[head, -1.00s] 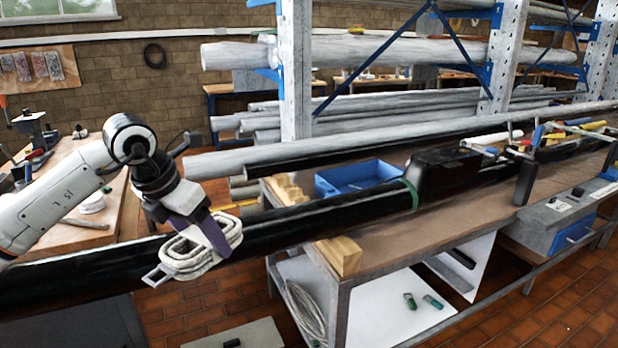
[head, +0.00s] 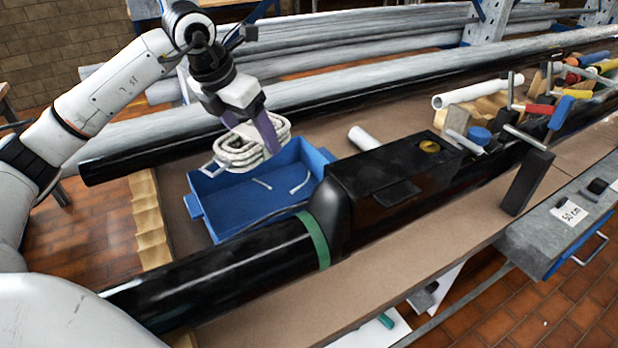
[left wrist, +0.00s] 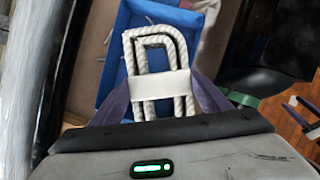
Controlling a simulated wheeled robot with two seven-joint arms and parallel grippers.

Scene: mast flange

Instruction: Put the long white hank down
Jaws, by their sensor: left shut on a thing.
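The long white hank (head: 248,148) is a coiled white rope with a pale band around its middle. My left gripper (head: 262,132), with purple fingers, is shut on it and holds it above the far left part of a blue tray (head: 215,222). In the left wrist view the hank (left wrist: 135,55) lies between the two purple fingers, its band between them, with the blue tray (left wrist: 205,20) below. The tray holds a few short white pieces. My right gripper is not in view.
A black mast (head: 225,265) with a green band runs in front of the tray. A black box-like fitting (head: 385,185) stands to the tray's right. Wooden blocks (head: 150,220) line the left. Grey and black poles lie behind. Tools crowd the far right.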

